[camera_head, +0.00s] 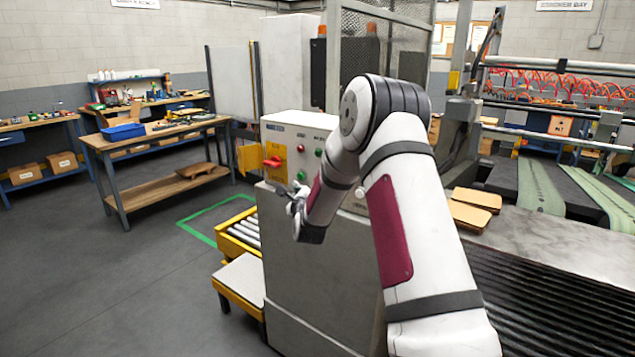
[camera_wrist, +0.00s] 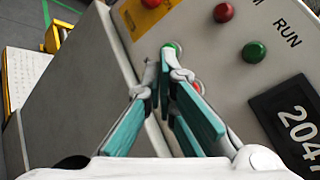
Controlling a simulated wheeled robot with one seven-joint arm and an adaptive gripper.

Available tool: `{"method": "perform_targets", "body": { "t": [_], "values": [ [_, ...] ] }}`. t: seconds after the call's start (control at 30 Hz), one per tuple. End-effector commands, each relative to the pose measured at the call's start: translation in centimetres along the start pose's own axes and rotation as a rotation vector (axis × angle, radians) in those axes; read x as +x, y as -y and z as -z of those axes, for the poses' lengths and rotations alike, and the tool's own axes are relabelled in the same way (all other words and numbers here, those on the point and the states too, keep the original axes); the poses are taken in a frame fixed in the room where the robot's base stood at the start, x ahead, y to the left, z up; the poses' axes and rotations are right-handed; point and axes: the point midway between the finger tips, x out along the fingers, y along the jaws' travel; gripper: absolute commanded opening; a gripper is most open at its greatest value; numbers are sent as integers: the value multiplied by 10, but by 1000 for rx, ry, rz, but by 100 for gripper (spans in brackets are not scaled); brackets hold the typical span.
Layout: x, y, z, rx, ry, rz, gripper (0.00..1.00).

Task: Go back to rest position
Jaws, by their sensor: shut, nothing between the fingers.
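My gripper (camera_head: 298,196) is in front of the control panel of the grey machine cabinet (camera_head: 315,270), at the end of my bent white arm. In the wrist view my gripper (camera_wrist: 163,75) has its teal-padded fingers shut with nothing between them. Its tips are over the sloped panel (camera_wrist: 215,70). A green button (camera_wrist: 172,47) shows just beyond the tips, and a red button (camera_wrist: 197,87) is partly hidden beside them. I cannot tell whether the tips touch the panel.
A yellow roller conveyor (camera_head: 240,240) stands left of the cabinet. A workbench (camera_head: 150,135) is farther left. The floor between is open.

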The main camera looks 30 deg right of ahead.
Motion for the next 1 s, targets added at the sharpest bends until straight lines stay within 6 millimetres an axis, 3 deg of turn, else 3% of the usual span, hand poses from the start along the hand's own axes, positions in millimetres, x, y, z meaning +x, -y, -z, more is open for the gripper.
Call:
{"method": "perform_targets", "body": {
  "t": [0.77, 0.87, 1.0],
  "values": [
    [0, 0, 0, -1, 0, 0, 0],
    [-2, 2, -8, -28, 4, -12, 0],
    [-18, 4, -41, -176, 17, -89, 0]
  ]
}}
